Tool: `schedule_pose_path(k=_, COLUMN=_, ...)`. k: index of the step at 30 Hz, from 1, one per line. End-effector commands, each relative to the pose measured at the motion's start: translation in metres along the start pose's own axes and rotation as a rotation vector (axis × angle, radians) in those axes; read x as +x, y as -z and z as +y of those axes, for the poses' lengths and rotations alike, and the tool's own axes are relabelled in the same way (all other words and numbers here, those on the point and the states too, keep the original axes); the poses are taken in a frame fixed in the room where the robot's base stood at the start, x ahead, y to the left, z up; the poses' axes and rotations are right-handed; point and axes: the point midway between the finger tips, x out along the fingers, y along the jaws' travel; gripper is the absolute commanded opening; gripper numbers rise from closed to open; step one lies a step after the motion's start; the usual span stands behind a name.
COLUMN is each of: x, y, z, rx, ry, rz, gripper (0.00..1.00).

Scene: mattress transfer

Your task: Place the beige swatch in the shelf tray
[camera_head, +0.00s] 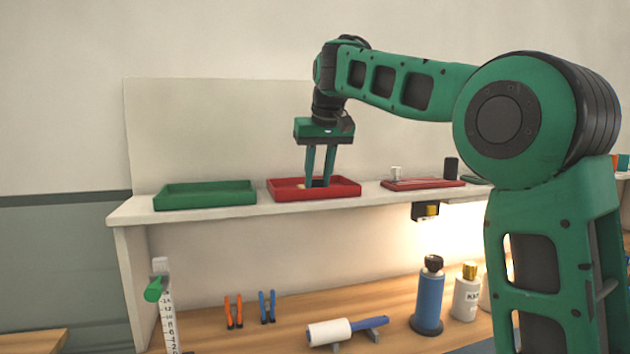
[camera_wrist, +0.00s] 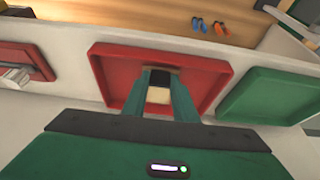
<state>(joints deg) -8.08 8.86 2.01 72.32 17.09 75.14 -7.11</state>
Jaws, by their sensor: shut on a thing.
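My gripper (camera_head: 318,184) points down into the red tray (camera_head: 345,192) on the white shelf, its fingertips low between the tray's walls. In the wrist view the gripper (camera_wrist: 160,74) is shut on the beige swatch (camera_wrist: 158,96), which shows as a pale patch between the fingers. A dark patch lies beside it between the fingertips; I cannot tell what it is. The red tray also shows around the fingers in the wrist view (camera_wrist: 112,75). In the head view a small pale patch shows just left of the fingers; I cannot tell if it is the swatch.
A green tray (camera_head: 205,195) stands left of the red one and looks empty. At the right of the shelf a flatter red tray (camera_head: 423,184) lies by a white mug (camera_head: 396,173) and a black cylinder (camera_head: 451,168).

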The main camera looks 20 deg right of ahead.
Motion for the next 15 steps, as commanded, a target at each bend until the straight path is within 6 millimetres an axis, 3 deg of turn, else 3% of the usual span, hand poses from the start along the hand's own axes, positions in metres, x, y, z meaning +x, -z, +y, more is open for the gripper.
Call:
schedule_pose_path(k=5, x=0.0016, y=-0.0009, z=-0.0001, rx=-0.001, ry=0.0, rz=-0.001, gripper=0.0)
schedule_pose_path(k=6, x=0.0013, y=-0.0007, z=-0.0003, rx=-0.001, ry=0.0, rz=-0.001, gripper=0.35)
schedule_pose_path(k=7, x=0.0013, y=-0.0007, z=-0.0003, rx=-0.001, ry=0.0, rz=-0.001, gripper=0.42)
schedule_pose_path(k=15, x=0.0011, y=-0.0006, z=-0.0005, rx=-0.001, ry=0.0, rz=-0.001, gripper=0.44)
